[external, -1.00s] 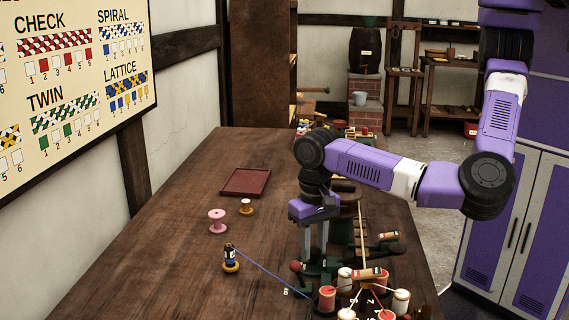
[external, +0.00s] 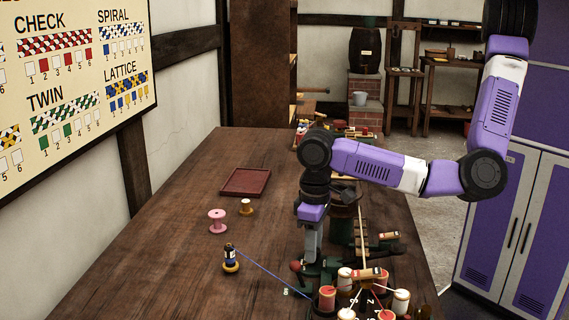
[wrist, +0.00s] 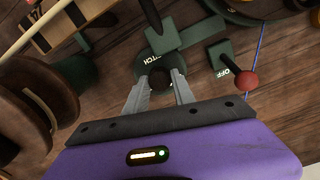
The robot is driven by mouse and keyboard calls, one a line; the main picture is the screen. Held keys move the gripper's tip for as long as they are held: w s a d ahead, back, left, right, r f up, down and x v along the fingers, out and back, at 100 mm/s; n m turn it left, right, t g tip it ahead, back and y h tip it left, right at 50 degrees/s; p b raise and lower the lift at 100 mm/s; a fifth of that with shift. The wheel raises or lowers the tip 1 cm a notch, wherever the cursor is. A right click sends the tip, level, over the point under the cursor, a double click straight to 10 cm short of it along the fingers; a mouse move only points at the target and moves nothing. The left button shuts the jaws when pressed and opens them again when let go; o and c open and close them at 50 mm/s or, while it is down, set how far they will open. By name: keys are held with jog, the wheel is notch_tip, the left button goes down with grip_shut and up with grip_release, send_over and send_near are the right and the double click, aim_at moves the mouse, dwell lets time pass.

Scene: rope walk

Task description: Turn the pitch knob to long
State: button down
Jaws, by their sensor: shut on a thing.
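The pitch knob (wrist: 160,75) is a dark round knob on a green base in the wrist view. Part of the lettering, "TCH", shows beside it. My gripper (wrist: 159,84) has one finger on each side of the knob and is shut on it. In the external view my gripper (external: 311,256) points down at the green machine by the table's near right side. The knob is hidden there behind the fingers. I cannot read a short or long mark, nor tell which way the knob points.
A red-ball lever (wrist: 246,80) marked OFF stands right of the knob. Bobbins (external: 401,300) with threads crowd the machine's near side. A blue thread runs from a small bobbin (external: 230,262) to the machine. A pink spool (external: 217,220) and a red-brown tray (external: 245,183) lie left.

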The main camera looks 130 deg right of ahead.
jog(key=shift+n, duration=0.5)
jog(key=c, duration=1.1)
grip_release()
jog(key=shift+o, duration=0.2)
jog(key=shift+r, duration=0.1)
jog(key=shift+r, duration=3.85)
